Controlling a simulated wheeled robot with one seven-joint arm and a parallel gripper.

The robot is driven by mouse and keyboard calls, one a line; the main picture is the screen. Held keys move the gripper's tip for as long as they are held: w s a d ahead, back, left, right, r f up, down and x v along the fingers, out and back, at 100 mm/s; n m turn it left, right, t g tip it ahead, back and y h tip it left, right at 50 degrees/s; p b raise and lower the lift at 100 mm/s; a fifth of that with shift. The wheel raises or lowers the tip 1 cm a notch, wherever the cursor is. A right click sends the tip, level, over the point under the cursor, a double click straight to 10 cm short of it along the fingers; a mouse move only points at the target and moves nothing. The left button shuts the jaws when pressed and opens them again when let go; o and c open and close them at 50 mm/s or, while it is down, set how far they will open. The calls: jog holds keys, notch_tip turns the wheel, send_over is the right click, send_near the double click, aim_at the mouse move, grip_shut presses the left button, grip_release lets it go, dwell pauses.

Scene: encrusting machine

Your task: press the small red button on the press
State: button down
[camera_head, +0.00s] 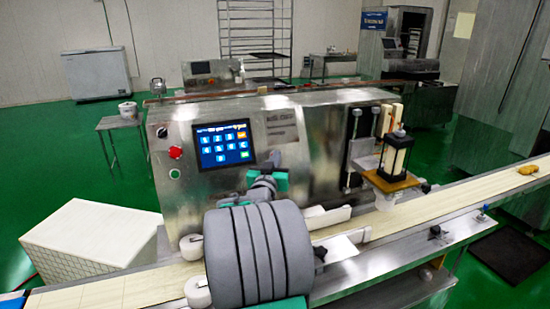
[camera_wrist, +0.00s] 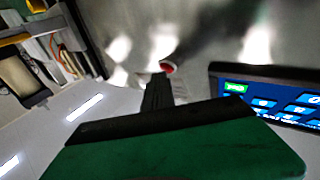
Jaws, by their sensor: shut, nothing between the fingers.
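The small red button (camera_wrist: 168,66) is on the press's metal face in the wrist view, just beyond my fingertips and partly covered by them. My gripper (camera_wrist: 158,84) is shut and empty, with its dark fingers pointing at the button. The tips are very near it; I cannot tell whether they touch. In the head view the press (camera_head: 320,140) stands behind my arm, and I cannot make out this button there. The blue touchscreen (camera_head: 223,146) is beside my wrist; it also shows at the right of the wrist view (camera_wrist: 285,100).
A larger red knob (camera_head: 175,152) and a green button (camera_head: 174,174) sit left of the screen. A conveyor belt (camera_head: 455,202) runs along the press's front. The nozzle assembly (camera_head: 392,160) stands at the right. A white crate (camera_head: 90,235) stands at the left.

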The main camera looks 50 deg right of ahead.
jog(key=shift+s, duration=0.1)
jog(key=shift+s+a+r, duration=0.3)
jog(key=shift+s+a, duration=0.05)
jog(key=shift+s, duration=0.15)
jog(key=s, duration=0.1)
jog(key=s+a+r, duration=0.2)
jog(key=shift+s+a+r+p, duration=0.15)
jog(key=shift+s+p, duration=0.2)
jog(key=shift+s, duration=0.05)
dwell(0.8)
